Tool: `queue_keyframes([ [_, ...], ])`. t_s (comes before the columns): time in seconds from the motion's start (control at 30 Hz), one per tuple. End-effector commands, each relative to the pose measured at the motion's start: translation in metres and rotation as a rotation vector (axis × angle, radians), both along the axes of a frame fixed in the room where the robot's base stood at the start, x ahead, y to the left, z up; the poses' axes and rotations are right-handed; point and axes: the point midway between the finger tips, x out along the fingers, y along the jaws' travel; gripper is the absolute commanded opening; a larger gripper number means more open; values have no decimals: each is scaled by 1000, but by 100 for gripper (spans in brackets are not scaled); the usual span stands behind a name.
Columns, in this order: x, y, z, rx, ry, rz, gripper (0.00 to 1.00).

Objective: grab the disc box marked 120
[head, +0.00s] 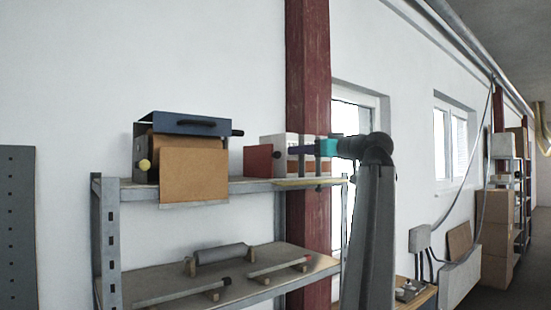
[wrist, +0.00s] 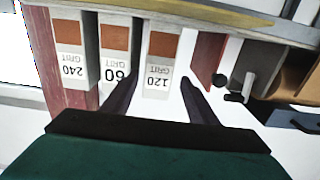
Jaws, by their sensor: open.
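The disc box marked 120 (wrist: 161,58) has a brown upper patch and a white label that reads upside down in the wrist view. It stands upright in a row on the upper shelf. A box marked 240 (wrist: 72,60) and a box whose label shows 60 (wrist: 114,50), partly hidden by a finger, stand to its left. My gripper (wrist: 160,82) is open, with one dark finger on each side of the 120 box's label. I cannot tell whether the fingers touch it. In the head view my gripper (head: 300,149) is at the boxes, and the labels are unreadable.
A red panel (head: 258,161) stands beside the box row and also shows in the wrist view (wrist: 208,48). A blue-topped device with a brown board (head: 194,174) stands left on the upper shelf (head: 240,187). The lower shelf (head: 150,286) holds a grey roller and bars.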

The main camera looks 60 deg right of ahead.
Motion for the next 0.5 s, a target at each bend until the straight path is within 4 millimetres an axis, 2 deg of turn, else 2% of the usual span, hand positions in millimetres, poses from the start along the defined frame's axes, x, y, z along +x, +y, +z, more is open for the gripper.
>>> queue_keyframes([
  [0.17, 13, -4, 2, 1, 0, 3, 53],
  [0.5, 58, -18, 2, 2, 0, 4, 53],
])
